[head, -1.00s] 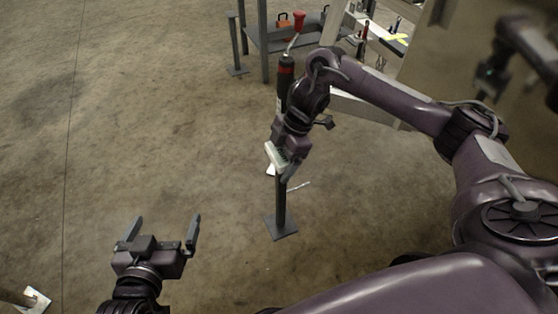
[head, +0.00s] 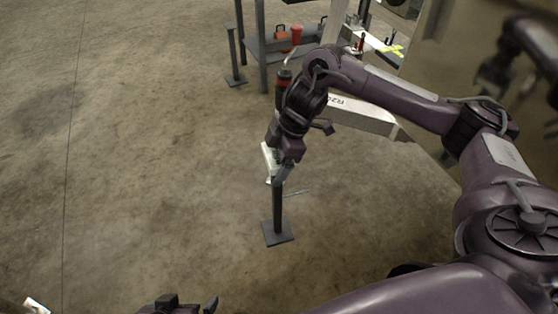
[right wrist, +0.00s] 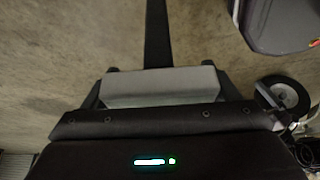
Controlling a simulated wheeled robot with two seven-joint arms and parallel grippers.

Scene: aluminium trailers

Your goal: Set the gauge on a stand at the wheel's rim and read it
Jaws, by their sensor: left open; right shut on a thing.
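My right gripper (head: 278,162) is shut on a small pale block with a greenish face, which looks like the gauge (head: 268,158). It is at the top of a dark upright stand (head: 278,208) with a square foot on the floor. I cannot tell whether the gauge touches the stand. In the right wrist view the gauge (right wrist: 160,86) is a pale grey bar between the fingers, with the dark post (right wrist: 156,35) beyond it. A small dark-tyred wheel (right wrist: 287,96) shows there at the right. My left gripper (head: 188,299) is open, mostly cut off by the bottom edge.
A black cylinder with a red band (head: 282,90) stands behind the right gripper. A pale trailer beam (head: 362,114) runs behind my right arm. A grey shelf (head: 280,50) with a red cup (head: 296,34) is at the back.

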